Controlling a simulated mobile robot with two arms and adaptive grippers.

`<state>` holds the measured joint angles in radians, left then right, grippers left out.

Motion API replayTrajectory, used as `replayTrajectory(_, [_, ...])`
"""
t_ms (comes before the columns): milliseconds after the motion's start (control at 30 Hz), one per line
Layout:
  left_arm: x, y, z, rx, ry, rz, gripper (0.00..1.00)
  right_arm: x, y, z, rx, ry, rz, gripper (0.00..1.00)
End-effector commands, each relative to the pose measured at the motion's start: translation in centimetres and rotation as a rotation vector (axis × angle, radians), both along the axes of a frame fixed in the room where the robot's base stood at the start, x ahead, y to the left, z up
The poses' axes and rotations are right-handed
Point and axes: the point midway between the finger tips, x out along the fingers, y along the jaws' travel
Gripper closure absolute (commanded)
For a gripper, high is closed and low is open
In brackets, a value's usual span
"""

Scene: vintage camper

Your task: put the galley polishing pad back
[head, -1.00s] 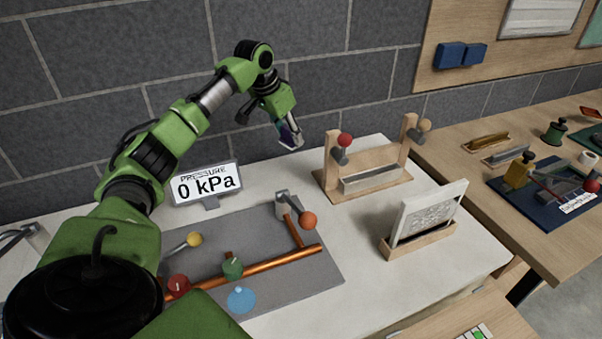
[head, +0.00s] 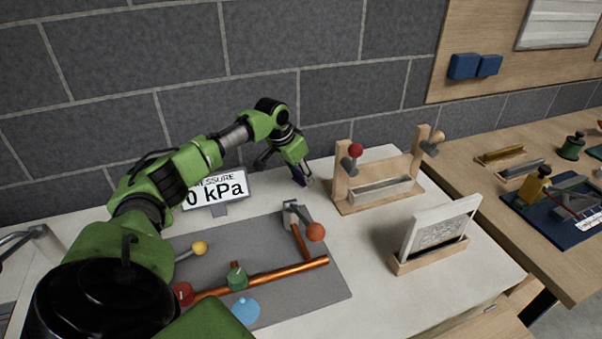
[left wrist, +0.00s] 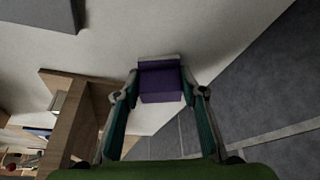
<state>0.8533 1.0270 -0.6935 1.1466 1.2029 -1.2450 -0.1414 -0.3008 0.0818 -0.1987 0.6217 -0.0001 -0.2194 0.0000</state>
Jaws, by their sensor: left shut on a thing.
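The polishing pad is a small purple block with a pale strip along one side. It shows between the fingertips in the left wrist view (left wrist: 160,84), and as a small purple patch in the head view (head: 299,178). My left gripper (left wrist: 160,95) is shut on it, with a finger at each side. In the head view the left gripper points down at the back of the white counter (head: 385,240), near the wall and just left of the wooden stand (head: 342,185). I cannot tell whether the pad touches the counter. My right gripper is not in view.
A pressure sign (head: 215,190) stands left of the gripper, behind a grey board (head: 335,280) with copper pipes and coloured knobs. A framed panel in a wooden holder (head: 432,255) stands front right. The brick wall (head: 265,60) is close behind.

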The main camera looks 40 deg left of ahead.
Motion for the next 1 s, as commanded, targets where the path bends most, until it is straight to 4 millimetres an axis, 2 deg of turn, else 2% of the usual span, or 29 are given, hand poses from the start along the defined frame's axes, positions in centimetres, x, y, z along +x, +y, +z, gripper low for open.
replayTrajectory(267, [0.0, 0.0, -0.2, 0.0, 0.0, 0.0, 0.8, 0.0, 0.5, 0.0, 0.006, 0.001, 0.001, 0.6])
replayTrajectory(300, [0.0, 0.0, -0.2, 0.0, 0.001, 0.0, 0.55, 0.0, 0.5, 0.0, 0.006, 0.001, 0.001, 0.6])
replayTrajectory(333, [0.0, 0.0, -0.2, 0.0, 0.001, 0.0, 0.47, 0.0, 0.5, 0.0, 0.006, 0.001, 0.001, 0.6])
replayTrajectory(367, [0.0, 0.0, -0.2, 0.0, 0.001, 0.0, 0.45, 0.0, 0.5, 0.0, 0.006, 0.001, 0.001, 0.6])
replayTrajectory(767, [-0.1, 0.1, 0.4, 0.001, 0.0, -0.001, 0.45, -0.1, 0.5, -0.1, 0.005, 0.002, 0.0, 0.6])
replayTrajectory(867, [-0.6, 0.1, 1.5, 0.002, -0.002, -0.001, 0.45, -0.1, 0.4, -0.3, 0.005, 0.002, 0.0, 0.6])
replayTrajectory(1000, [-1.6, 0.2, 4.1, 0.003, -0.003, -0.002, 0.45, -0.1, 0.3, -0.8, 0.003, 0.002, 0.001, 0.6])
